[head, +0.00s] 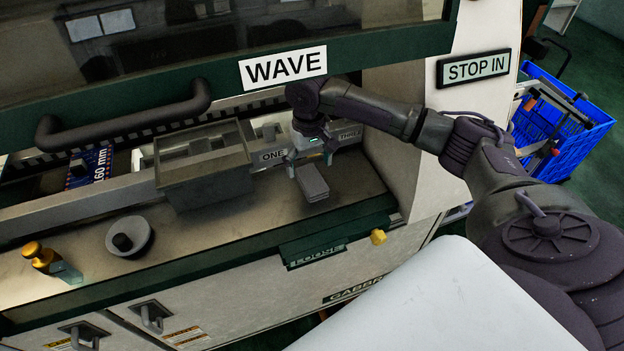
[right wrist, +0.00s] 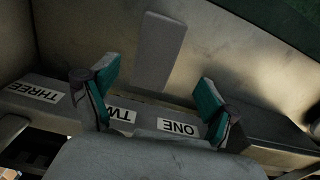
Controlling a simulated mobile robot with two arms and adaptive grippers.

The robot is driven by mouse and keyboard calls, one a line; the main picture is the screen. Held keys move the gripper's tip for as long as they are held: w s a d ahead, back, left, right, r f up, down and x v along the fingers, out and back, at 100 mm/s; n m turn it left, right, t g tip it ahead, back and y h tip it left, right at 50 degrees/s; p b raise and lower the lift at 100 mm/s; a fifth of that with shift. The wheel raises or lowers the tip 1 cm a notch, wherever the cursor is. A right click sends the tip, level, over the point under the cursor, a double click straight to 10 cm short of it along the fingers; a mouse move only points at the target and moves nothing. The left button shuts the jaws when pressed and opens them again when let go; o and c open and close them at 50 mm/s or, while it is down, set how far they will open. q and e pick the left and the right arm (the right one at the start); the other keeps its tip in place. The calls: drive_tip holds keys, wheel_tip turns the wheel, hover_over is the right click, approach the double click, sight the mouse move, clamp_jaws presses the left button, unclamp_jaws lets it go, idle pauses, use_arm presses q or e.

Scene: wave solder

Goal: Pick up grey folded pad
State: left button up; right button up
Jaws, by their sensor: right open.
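The grey folded pad (head: 312,184) lies flat on the machine's ledge, below the rail marked ONE and THREE. My right gripper (head: 308,158) is at the pad's far end in the head view, with its fingers pointing down. In the right wrist view the pad (right wrist: 160,48) shows beyond the gap between the teal-lined fingers (right wrist: 158,86). The fingers are open and apart, with nothing between them. I cannot tell the exact height of the fingertips above the ledge. My left gripper is not in view.
A grey open bin (head: 205,192) stands left of the pad. A round dish with a dark knob (head: 130,238) and a yellow-topped bottle (head: 40,257) are farther left. The green hood (head: 400,43) overhangs behind. The ledge right of the pad is clear.

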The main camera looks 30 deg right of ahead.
sight(312, 178)
wheel_tip(312, 178, down, 2)
drive_tip(key=shift+s+d+f+p, duration=0.1)
drive_tip(key=shift+d+p, duration=0.05)
drive_tip(key=shift+p, duration=0.3)
drive_tip(key=f, duration=0.3)
drive_tip(key=shift+d+f+p, duration=0.15)
drive_tip(key=shift+d+p, duration=0.05)
drive_tip(key=shift+p, duration=0.2)
drive_tip(key=shift+f, duration=0.2)
drive_tip(key=shift+a, duration=0.1)
drive_tip(key=c, duration=0.5)
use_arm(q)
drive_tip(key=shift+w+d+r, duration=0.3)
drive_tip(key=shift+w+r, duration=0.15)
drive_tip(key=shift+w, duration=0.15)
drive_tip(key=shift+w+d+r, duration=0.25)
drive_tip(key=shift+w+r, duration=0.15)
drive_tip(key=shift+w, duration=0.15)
use_arm(e)
drive_tip(key=c, duration=0.6)
